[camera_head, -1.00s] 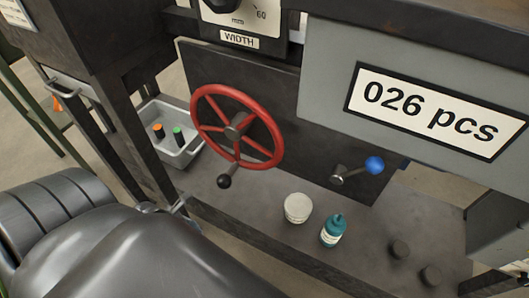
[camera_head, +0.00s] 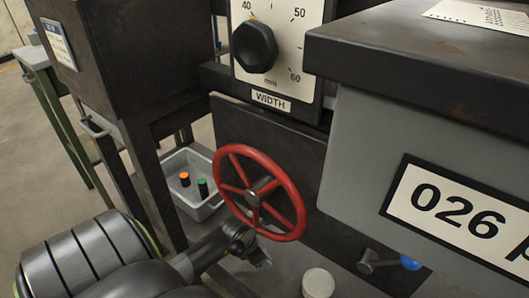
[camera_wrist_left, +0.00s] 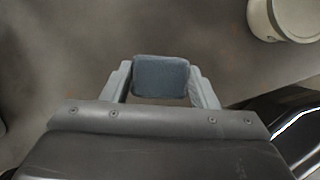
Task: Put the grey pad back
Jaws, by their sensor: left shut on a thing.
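The grey pad (camera_wrist_left: 161,78), a small blue-grey rounded block, sits between the two pale fingers of my left gripper in the left wrist view. The fingers are shut on its left and right sides, over a grey surface. In the head view my left gripper (camera_head: 260,256) is beneath the red handwheel, above the grey bench (camera_head: 282,280); the pad cannot be made out clearly there. My right gripper is in neither view.
The red handwheel (camera_head: 259,191) stands just above my left gripper. A white jar (camera_head: 318,284) is on the bench to the right. A blue-knobbed lever (camera_head: 409,264) projects farther right. A grey bin (camera_head: 205,210) holds orange- and green-topped items.

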